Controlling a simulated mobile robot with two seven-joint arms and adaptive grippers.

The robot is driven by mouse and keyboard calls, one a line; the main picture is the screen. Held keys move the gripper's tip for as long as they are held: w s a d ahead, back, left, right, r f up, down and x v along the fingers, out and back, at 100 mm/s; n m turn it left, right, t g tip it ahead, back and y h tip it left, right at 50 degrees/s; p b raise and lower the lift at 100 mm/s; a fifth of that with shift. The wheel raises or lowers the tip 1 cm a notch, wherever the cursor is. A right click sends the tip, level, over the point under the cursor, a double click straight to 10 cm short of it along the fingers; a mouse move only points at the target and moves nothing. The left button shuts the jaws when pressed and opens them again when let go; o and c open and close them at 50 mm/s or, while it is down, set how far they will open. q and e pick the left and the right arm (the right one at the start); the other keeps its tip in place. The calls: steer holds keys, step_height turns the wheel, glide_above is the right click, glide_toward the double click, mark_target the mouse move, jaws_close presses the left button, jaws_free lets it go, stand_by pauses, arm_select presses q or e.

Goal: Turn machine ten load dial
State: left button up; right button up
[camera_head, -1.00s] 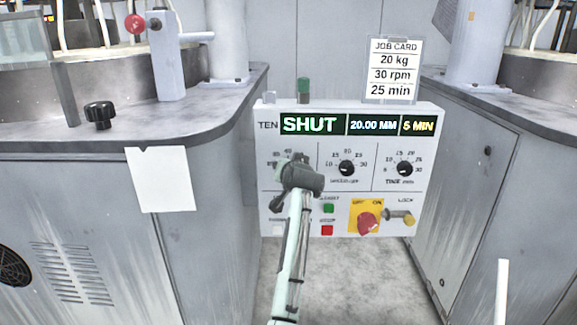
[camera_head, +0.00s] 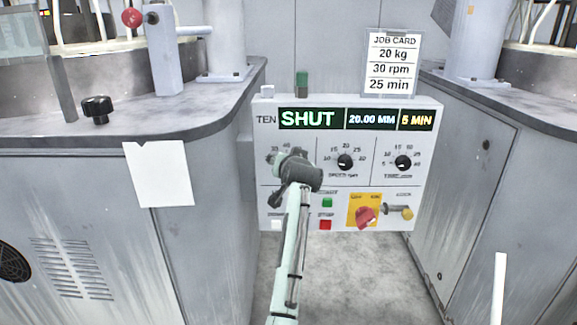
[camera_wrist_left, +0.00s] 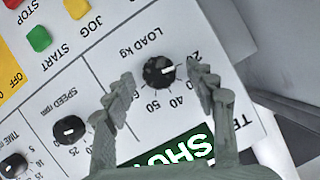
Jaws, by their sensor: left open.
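The load dial (camera_wrist_left: 158,72) is a black round knob labelled LOAD kg on machine ten's white control panel (camera_head: 342,232). Its white mark points towards the 20 side of the scale in the left wrist view. My left gripper (camera_wrist_left: 162,76) is open, with one finger on each side of the dial; I cannot tell whether they touch it. In the head view my left gripper (camera_head: 294,168) covers the dial. The panel display (camera_head: 312,119) reads SHUT, 20.00 MM and 5 MIN. The job card (camera_head: 392,63) reads 20 kg, 30 rpm, 25 min. My right gripper is out of view.
The speed dial (camera_head: 345,161) and time dial (camera_head: 403,162) lie to the right. Below are green start (camera_head: 327,202) and red stop (camera_head: 325,225) buttons and a red switch (camera_head: 365,216) on yellow. Grey cabinets flank the panel (camera_head: 70,200).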

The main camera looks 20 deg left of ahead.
arm_select(q)
steer(key=v, duration=1.1)
steer(key=shift+s+d, duration=0.15)
steer(key=shift+s, duration=0.1)
